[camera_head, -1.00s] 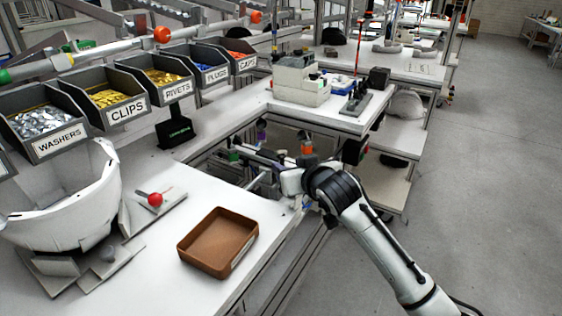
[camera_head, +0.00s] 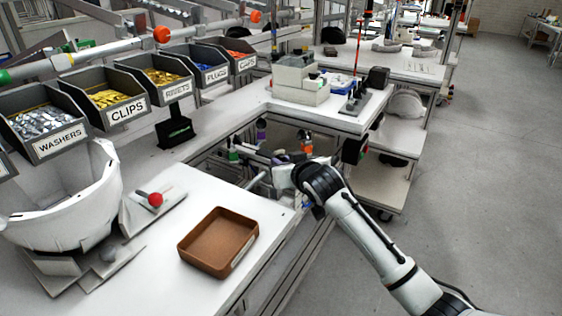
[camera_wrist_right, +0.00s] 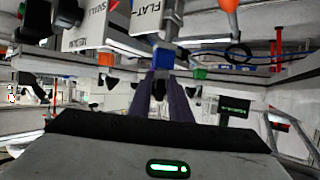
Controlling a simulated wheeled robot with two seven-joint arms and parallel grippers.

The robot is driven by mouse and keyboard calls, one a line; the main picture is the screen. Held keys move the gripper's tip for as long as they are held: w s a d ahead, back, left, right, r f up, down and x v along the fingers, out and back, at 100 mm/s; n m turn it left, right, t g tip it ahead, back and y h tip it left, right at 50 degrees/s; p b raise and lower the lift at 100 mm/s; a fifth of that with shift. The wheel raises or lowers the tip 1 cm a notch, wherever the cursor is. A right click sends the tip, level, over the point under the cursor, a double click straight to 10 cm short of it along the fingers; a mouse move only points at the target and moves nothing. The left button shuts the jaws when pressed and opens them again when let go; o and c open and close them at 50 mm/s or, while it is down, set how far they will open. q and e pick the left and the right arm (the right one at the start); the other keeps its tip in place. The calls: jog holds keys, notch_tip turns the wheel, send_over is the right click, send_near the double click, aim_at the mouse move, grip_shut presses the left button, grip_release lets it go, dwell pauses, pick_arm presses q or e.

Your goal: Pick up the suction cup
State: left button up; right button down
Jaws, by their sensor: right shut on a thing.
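My right gripper (camera_head: 262,158) reaches under the raised bench corner, among several small coloured tool ends. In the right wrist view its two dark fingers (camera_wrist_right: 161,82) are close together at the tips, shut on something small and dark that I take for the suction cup. A blue block-like piece (camera_wrist_right: 163,58) sits right at the fingertips; I cannot tell whether it is part of the held thing. The suction cup's shape is mostly hidden by the fingers and too small to make out in the head view. My left gripper is not in view.
An orange-topped tool (camera_head: 306,146) is near the wrist. An empty brown tray (camera_head: 190,262) lies on the white table, left of my arm. A white helmet shell (camera_head: 85,215) and parts bins (camera_head: 125,112) stand farther left.

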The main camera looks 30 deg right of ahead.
aim_at(283, 156)
jog(key=shift+d+r, duration=0.1)
jog(key=shift+d, duration=0.1)
notch_tip(283, 156, up, 9)
jog(key=shift+r, duration=0.5)
jog(key=shift+a, duration=0.15)
dwell(0.7)
